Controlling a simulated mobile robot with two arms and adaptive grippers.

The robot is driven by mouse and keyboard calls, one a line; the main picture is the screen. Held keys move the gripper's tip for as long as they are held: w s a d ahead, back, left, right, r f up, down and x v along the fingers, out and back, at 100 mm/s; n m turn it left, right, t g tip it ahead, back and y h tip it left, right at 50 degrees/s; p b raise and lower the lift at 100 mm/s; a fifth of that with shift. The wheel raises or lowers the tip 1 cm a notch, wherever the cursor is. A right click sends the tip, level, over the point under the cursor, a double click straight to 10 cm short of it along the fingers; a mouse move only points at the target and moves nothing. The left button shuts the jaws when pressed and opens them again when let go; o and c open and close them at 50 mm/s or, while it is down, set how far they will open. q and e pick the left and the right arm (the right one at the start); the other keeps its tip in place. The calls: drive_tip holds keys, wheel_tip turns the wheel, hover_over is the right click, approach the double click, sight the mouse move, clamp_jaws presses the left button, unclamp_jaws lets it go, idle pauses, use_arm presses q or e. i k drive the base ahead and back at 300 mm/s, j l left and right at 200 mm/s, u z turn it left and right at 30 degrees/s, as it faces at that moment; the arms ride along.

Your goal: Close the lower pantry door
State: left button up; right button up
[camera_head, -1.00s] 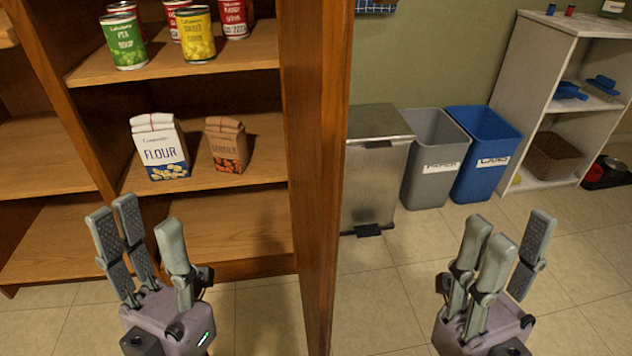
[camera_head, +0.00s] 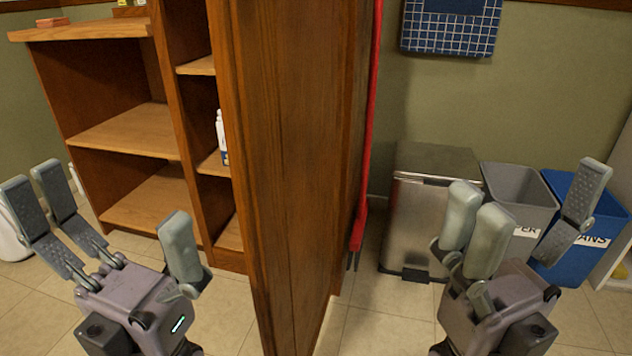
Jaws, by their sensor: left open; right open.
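The pantry door (camera_head: 285,150) is a tall brown wooden panel standing open, seen at a steep angle in the middle of the head view. Its lower edge is near the floor and its top is out of view. The wooden pantry (camera_head: 118,180) with its shelves shows to the left of the door. My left gripper (camera_head: 110,215) is open and empty, left of the door and in front of the shelves. My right gripper (camera_head: 525,215) is open and empty, right of the door and in front of the bins. Neither gripper appears to touch the door.
A red-handled tool (camera_head: 368,130) stands upright just right of the door. A metal trash can (camera_head: 425,205), a grey bin (camera_head: 515,185) and a blue bin (camera_head: 600,200) stand behind my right gripper. A white bottle (camera_head: 222,140) is on a shelf. Tiled floor is clear on both sides of the door.

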sight(279, 65)
drive_tip(key=k+l+z, duration=0.1)
drive_tip(key=l, duration=0.25)
drive_tip(key=k+l+z, duration=0.15)
drive_tip(key=l, duration=0.2)
drive_tip(key=k+l+z, duration=0.1)
drive_tip(key=l, duration=0.25)
drive_tip(key=k, duration=0.1)
